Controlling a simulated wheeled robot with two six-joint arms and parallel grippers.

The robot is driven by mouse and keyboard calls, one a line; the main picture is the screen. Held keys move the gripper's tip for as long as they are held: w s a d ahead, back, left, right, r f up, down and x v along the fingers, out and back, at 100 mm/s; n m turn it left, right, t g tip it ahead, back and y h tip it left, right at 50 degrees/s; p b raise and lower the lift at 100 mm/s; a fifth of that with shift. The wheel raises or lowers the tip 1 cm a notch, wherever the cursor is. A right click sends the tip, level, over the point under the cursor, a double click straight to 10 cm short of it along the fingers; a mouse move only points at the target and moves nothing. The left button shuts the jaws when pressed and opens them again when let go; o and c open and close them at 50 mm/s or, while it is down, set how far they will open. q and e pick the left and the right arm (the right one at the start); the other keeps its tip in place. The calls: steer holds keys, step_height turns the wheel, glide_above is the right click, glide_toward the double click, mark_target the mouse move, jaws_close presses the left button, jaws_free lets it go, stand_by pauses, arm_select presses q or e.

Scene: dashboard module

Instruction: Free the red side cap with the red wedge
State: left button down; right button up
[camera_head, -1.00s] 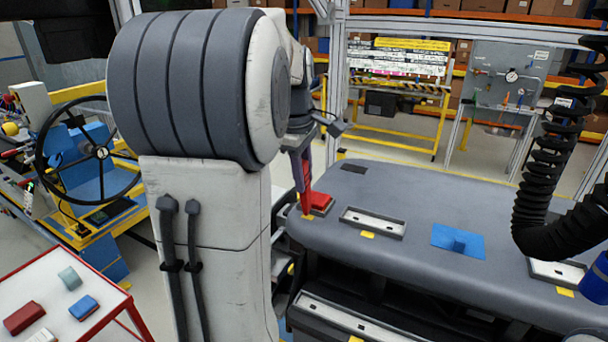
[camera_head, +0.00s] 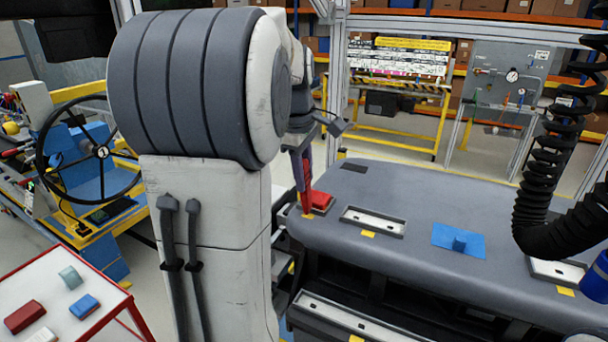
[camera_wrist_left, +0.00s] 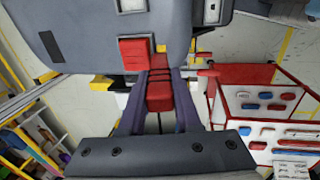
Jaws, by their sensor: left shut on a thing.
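The red side cap (camera_head: 322,202) sits at the near left end of the grey dashboard (camera_head: 400,190); the left wrist view shows it too (camera_wrist_left: 135,53). My left gripper (camera_head: 304,184) is at this end, just left of the cap. It is shut on the red wedge (camera_head: 306,200), whose lower end points down beside the cap. In the left wrist view the wedge (camera_wrist_left: 159,92) lies between the two fingers, with its far end close to the cap's edge. I cannot tell whether the wedge tip is under the cap. My right gripper is out of view.
A blue plate with a knob (camera_head: 458,241) and a pale recessed tray (camera_head: 373,222) are on the dashboard. A black coiled hose (camera_head: 545,165) hangs at right. A red-framed table (camera_head: 60,290) with small blocks stands at lower left.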

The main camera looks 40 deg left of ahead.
mark_target(304, 159)
arm_select(q)
steer(key=shift+f, duration=0.1)
steer(key=p+v, duration=0.3)
steer(key=w+p+v, duration=0.1)
steer(key=p+v, duration=0.3)
steer(key=shift+w+a, duration=0.25)
steer(key=shift+w, duration=0.05)
stand_by(0.6)
